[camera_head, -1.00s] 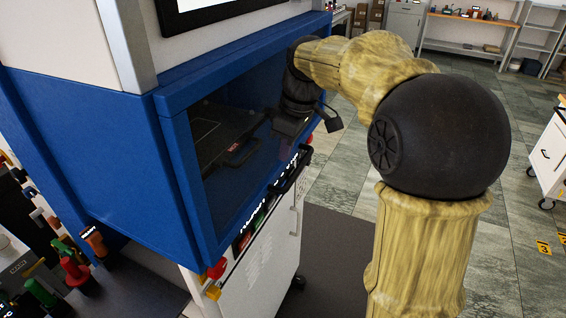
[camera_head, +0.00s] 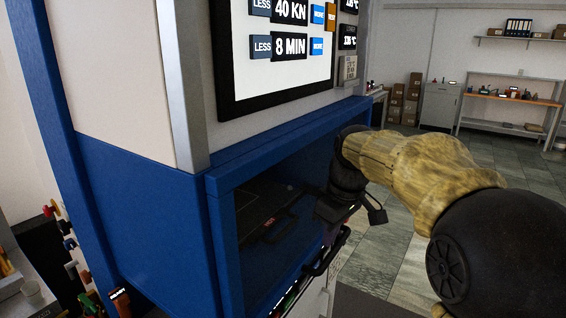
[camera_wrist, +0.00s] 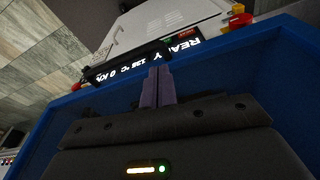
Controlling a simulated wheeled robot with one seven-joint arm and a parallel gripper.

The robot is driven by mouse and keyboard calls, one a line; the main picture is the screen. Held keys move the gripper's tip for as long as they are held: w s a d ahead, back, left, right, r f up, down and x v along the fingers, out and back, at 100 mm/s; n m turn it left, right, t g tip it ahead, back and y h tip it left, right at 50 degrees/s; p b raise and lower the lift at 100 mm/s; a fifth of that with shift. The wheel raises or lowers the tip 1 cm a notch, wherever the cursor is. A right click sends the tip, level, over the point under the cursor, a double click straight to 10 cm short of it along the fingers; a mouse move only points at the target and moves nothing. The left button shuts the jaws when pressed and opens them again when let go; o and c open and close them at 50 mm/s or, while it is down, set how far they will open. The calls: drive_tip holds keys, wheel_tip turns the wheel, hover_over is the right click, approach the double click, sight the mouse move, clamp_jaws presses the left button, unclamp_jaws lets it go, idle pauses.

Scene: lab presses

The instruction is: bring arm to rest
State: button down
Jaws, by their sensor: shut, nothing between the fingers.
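My gripper is at the right front edge of the blue press (camera_head: 130,200), at the end of my arm. Its two purple fingers (camera_wrist: 158,88) show in the wrist view, pressed together with nothing between them. In the head view the black gripper body (camera_head: 335,209) is beside the dark press opening, and its fingertips are hard to make out. In the wrist view the fingertips overlap a black bar handle (camera_wrist: 128,61) on the press front; I cannot tell whether they touch it.
Inside the dark opening is a black plate with a handle (camera_head: 278,230). A control screen (camera_head: 275,45) reads 40 KN and 8 MIN. In the wrist view a lit display (camera_wrist: 150,65) reads READY. Floor (camera_head: 395,245) is open to the right; a workbench (camera_head: 510,98) stands far back.

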drive_tip(key=s+d+f+m, duration=0.1)
drive_tip(key=s+f+m, duration=0.3)
drive_tip(key=s+f, duration=0.3)
drive_tip(key=s+d+f+m+t+h, duration=0.1)
drive_tip(key=s+f+m, duration=0.3)
drive_tip(key=s+f, duration=0.3)
wheel_tip(320, 180, down, 6)
drive_tip(key=shift+s+d+r+m, duration=0.25)
drive_tip(key=shift+s+m, duration=0.1)
drive_tip(key=shift+m, duration=0.05)
